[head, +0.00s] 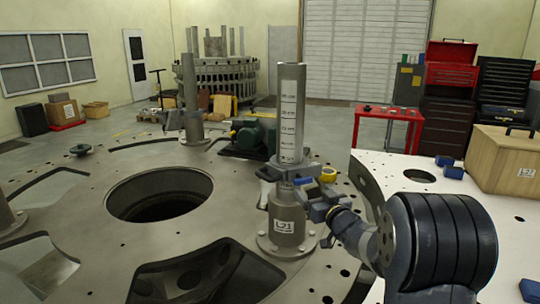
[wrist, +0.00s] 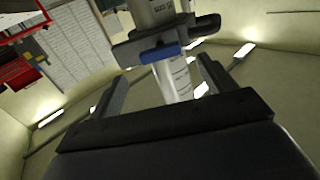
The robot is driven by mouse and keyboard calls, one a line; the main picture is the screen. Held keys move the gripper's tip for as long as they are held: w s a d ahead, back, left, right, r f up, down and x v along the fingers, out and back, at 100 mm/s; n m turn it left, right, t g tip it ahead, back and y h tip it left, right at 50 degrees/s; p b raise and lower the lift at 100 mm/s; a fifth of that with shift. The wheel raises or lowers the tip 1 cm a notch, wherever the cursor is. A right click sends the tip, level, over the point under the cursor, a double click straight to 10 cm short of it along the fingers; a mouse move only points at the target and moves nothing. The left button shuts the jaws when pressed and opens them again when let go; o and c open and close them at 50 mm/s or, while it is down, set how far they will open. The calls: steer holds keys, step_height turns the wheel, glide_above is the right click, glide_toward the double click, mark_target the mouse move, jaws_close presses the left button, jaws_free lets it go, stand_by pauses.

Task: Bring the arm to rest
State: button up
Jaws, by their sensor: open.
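My gripper (head: 312,196) is beside the labelled metal post (head: 291,110) at the centre right of the head view. In the wrist view its two dark fingers (wrist: 163,72) stand apart, with the post showing between and beyond them. A grey clamp-like collar (head: 291,168) is around the post. The collar also shows in the wrist view (wrist: 203,27), with a blue bar (wrist: 160,54) on its near side. Nothing is seen held between the fingers. I cannot tell from these views whether the fingers touch the collar or post.
The post stands on a large metal plate (head: 85,215) with a wide round hole (head: 160,194). A green motor (head: 249,138) is behind it. A white table (head: 395,172) with a wooden box (head: 502,158) is at right. A red table (head: 388,120) stands farther back.

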mark_target(305, 182)
steer(key=p+x, duration=0.2)
steer(key=x, duration=0.6)
steer(key=shift+w+a, duration=0.15)
steer(key=shift+w, duration=0.1)
steer(key=shift+s, duration=0.1)
